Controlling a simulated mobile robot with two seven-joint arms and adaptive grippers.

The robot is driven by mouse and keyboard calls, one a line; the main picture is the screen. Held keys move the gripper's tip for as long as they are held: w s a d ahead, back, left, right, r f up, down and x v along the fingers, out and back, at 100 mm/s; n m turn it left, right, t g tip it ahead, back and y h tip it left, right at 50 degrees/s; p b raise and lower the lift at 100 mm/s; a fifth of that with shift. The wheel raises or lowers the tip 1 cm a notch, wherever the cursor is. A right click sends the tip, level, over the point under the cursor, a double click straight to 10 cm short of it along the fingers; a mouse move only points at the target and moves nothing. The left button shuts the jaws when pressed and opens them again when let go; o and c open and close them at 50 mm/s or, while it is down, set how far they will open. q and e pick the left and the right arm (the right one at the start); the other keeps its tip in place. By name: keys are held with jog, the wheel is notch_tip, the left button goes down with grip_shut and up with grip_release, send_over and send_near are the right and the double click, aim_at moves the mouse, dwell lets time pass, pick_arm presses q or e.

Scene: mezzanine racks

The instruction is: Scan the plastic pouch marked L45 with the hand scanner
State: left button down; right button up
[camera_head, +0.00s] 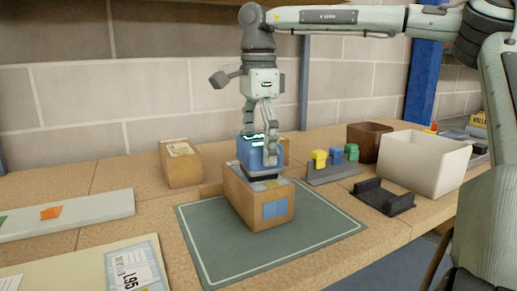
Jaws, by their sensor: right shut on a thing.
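My right gripper (260,152) comes down from above at the middle and is shut on a blue boxy thing (246,154). I cannot tell whether this is the hand scanner. It is held just over an open cardboard box (258,205) with a blue label, standing on a green mat; whether they touch is unclear. A pale flat packet (85,270) at the lower left bears a white label with a marking like L95 or L96. I cannot make out a pouch marked L45. My left gripper is not in view.
The green mat (325,228) is bare around the box. A black cradle (384,198) stands empty to its right. Behind are a holder (333,172) with coloured blocks, a white bin (425,165) and a brown bin (369,141). A small carton (181,166) stands back left.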

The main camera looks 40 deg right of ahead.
jog(key=shift+r, duration=3.35)
